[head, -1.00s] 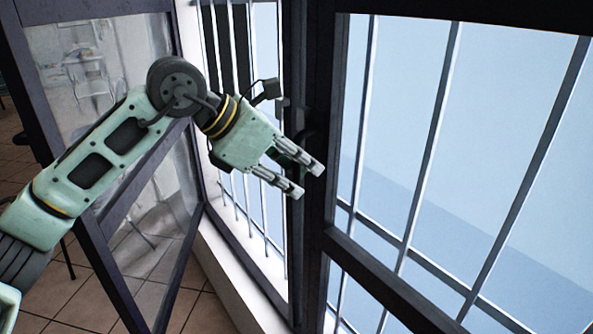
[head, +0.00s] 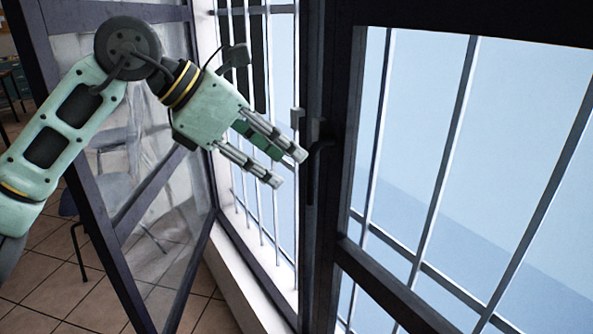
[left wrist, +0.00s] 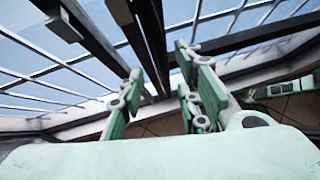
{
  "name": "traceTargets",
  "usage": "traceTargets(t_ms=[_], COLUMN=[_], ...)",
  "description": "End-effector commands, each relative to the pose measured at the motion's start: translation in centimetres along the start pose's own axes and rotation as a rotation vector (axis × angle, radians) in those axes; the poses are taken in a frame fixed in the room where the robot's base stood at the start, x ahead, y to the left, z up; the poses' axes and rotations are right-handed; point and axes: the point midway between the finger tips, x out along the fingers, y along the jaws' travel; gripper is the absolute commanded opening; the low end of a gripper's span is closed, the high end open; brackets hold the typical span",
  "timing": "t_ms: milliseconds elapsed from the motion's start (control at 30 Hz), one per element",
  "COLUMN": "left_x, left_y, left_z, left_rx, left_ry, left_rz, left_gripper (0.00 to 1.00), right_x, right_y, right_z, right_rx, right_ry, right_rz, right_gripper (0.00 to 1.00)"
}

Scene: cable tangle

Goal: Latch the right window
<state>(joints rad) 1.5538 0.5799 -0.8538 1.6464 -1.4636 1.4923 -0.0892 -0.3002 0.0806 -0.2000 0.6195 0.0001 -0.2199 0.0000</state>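The right window (head: 347,150) is a dark-framed pane with its frame against the middle post. A dark handle (head: 312,175) hangs down on the frame by the post, its top bent sideways. I cannot tell whether its latch is engaged. My left gripper (head: 290,168) is open and empty, its two fingers apart and pointing at the handle from the left. A small gap shows between fingertips and handle in the head view; depth is unclear. In the left wrist view the open fingers (left wrist: 158,88) show with dark frame bars beyond. My right gripper is not in view.
The left window sash (head: 110,190) stands swung inward beside my left arm. White bars (head: 262,200) stand outside the opening, above a pale sill (head: 240,285). A chair (head: 85,205) shows through the sash's glass on the tiled floor.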

Motion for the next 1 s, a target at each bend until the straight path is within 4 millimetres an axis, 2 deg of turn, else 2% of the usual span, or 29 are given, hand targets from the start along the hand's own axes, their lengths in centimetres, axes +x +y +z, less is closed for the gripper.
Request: traceTargets(t_ms=[100, 233, 567, 667, 767, 900, 1000], left_x=[-1.8, -2.8, -3.0, -2.4, -0.5, 2.2, 2.6], left_y=[0.1, 0.0, 0.0, -0.5, -2.2, -6.4, -9.0], left_z=[0.0, 0.0, 0.0, 0.2, 1.1, 3.8, 6.0], left_rx=[0.0, 0.0, 0.0, -0.002, -0.018, -0.099, -0.214], left_ry=[0.0, 0.0, 0.0, -0.02, -0.1, -0.326, -0.524], left_rz=[0.002, 0.0, -0.001, -0.024, -0.105, -0.307, -0.464], left_gripper=[0.31, 0.31, 0.31, 0.31, 0.31, 0.31, 0.31], right_x=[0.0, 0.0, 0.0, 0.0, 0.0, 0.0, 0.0], right_y=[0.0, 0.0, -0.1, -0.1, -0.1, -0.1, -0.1], right_z=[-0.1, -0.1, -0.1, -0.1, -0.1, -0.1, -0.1], right_rx=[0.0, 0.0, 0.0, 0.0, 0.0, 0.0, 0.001], right_ry=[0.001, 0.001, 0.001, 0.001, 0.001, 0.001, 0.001], right_rz=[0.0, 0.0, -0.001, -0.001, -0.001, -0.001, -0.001], right_gripper=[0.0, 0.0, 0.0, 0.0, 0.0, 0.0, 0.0])
